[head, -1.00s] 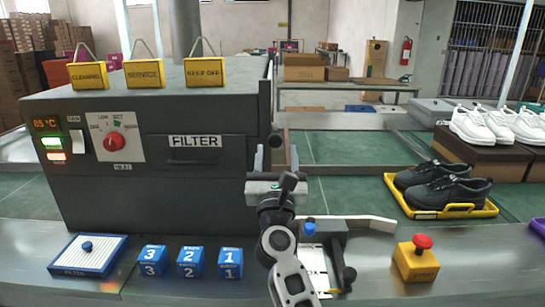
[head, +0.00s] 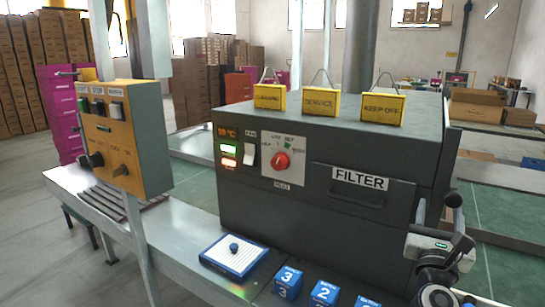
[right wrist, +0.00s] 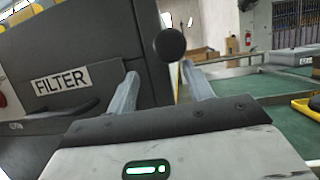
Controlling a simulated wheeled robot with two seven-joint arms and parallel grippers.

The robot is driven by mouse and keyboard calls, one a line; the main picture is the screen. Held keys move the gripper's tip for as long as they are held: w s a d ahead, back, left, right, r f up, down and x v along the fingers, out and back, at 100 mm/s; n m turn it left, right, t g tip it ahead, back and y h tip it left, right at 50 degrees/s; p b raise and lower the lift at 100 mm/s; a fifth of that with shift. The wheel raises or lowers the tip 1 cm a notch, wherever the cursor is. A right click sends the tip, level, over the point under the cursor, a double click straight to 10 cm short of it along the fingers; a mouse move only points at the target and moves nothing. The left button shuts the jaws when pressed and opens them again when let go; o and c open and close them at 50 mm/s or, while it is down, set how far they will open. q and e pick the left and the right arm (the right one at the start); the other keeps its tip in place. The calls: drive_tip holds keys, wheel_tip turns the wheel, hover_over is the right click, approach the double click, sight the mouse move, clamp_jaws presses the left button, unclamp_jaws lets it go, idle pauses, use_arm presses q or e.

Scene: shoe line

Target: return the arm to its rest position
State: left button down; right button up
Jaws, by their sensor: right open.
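My right gripper (head: 434,213) is at the right end of the dark grey machine marked FILTER (head: 330,178), in the head view. Its two fingers are apart with nothing between them. In the right wrist view the open fingers (right wrist: 160,85) point forward past the machine's end, and a round black knob (right wrist: 170,45) shows between and beyond them. I cannot tell whether a finger touches the machine. My right arm (head: 437,290) comes up from the lower right. My left gripper is not in view.
An orange control box (head: 123,140) on a post stands at the left. A blue-framed filter tray (head: 234,256) and blue numbered blocks (head: 288,282) lie on the metal ledge before the machine. Yellow signs (head: 319,102) stand on top. Green belt (head: 500,260) lies to the right.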

drive_tip(key=s+a+f+n+y, duration=0.4)
drive_tip(key=a+f+n+y, duration=0.25)
drive_tip(key=n, duration=0.55)
drive_tip(key=s+a+f+n+y, duration=0.4)
drive_tip(key=a+f+n+y, duration=0.25)
drive_tip(key=n, duration=0.45)
drive_tip(key=s+a+f+n+g, duration=0.3)
drive_tip(key=s+f+n+g, duration=0.1)
drive_tip(key=s+f+n, duration=0.4)
drive_tip(key=s+a+f+n+g, duration=0.2)
drive_tip(key=s+f+n+g, duration=0.3)
drive_tip(key=s+f+n, duration=0.3)
drive_tip(key=s+n, duration=0.2)
drive_tip(key=n, duration=0.2)
drive_tip(key=shift+s+a+f+n, duration=0.25)
drive_tip(key=shift+s+a+n, duration=0.15)
